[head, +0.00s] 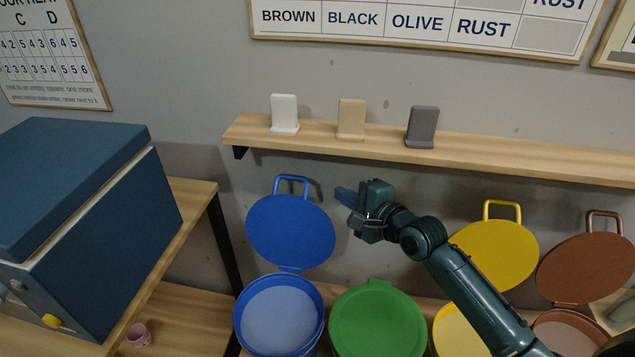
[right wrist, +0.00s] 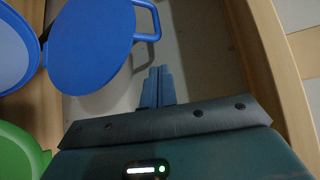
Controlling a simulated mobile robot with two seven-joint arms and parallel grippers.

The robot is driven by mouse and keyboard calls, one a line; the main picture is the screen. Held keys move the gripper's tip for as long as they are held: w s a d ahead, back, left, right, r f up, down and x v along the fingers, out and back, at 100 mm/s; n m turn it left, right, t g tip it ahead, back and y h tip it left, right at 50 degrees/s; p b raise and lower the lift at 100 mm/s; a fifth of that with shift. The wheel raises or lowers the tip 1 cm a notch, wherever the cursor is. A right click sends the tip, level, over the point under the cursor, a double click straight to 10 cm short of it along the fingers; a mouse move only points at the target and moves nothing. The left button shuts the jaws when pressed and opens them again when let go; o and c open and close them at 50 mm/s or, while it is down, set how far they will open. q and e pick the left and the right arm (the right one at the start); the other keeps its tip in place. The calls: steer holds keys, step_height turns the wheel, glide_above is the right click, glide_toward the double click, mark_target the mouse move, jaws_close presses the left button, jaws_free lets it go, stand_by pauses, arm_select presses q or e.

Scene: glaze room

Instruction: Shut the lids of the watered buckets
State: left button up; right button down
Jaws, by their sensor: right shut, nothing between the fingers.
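A blue bucket (head: 238,322) has its blue lid (head: 290,230) standing open, with a handle at the top; pale blue liquid shows inside. The blue lid (right wrist: 92,45) also fills the upper left of the right wrist view. A green bucket's lid (head: 377,325) is shut. A yellow bucket (head: 440,342) with yellow lid (head: 500,255) and a brown bucket (head: 540,330) with brown lid (head: 585,268) stand open; my right arm partly covers the yellow one. My right gripper (head: 343,194) is shut and empty, just right of the blue lid's handle, apart from it. My left gripper is not in view.
A wooden wall shelf (head: 380,143) runs above the lids, holding a white tile (head: 284,113), a tan tile (head: 351,119) and a grey tile (head: 422,126). A dark blue box (head: 90,225) stands at left. A small pink cup (head: 138,334) sits below it.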

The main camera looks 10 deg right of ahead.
steer(key=x, duration=0.9)
steer(key=shift+w+a+f+b, duration=0.1)
steer(key=shift+w+a+b, duration=0.15)
steer(key=shift+w+b, duration=0.1)
steer(key=shift+s, duration=0.1)
